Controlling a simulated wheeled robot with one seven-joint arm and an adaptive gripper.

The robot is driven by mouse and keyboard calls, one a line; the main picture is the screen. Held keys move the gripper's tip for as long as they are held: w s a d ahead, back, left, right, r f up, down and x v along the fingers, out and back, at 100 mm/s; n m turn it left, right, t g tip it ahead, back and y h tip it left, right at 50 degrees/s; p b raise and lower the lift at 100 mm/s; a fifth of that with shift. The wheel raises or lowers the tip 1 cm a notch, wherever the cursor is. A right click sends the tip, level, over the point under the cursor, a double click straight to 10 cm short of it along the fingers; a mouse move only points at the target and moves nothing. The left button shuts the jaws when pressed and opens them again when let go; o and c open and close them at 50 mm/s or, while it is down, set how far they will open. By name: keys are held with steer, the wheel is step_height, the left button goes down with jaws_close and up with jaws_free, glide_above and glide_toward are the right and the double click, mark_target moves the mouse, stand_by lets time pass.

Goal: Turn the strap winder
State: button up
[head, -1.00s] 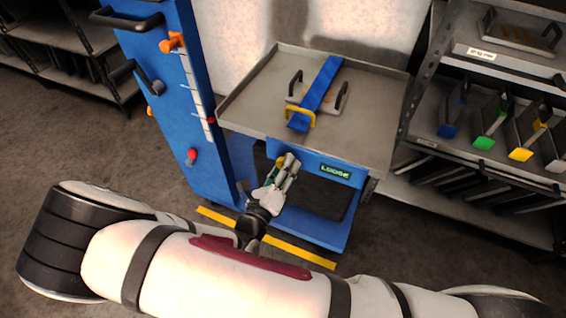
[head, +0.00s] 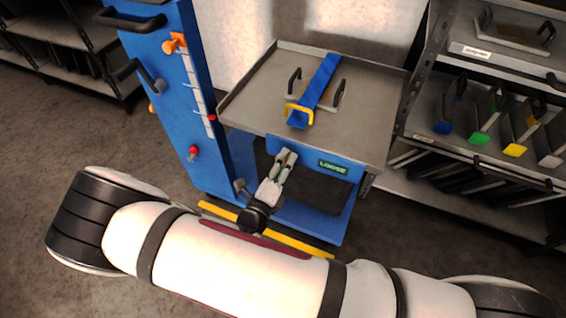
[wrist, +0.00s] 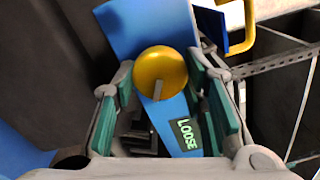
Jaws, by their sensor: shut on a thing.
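The strap winder is a round yellow knob (wrist: 160,73) with a grey pointer mark, on the blue front panel (wrist: 130,30) of the cart. In the wrist view it sits between the two green-padded fingers. My gripper (head: 287,157) is shut on it at the cart's front, and hides it in the head view. A small sign beside it reads LOOSE (head: 333,168); the sign also shows in the wrist view (wrist: 187,135). The blue strap (head: 318,90) runs over the die plate (head: 327,106) on the cart top, with a yellow hook (head: 299,109) at its near end.
The grey cart top (head: 372,125) has a raised rim. A shelf rack (head: 405,110) with colour-tagged dies is at right.

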steer(key=shift+f, duration=0.1)
steer(key=o, duration=1.2)
steer(key=shift+c, duration=0.2)
steer(key=v, duration=1.2)
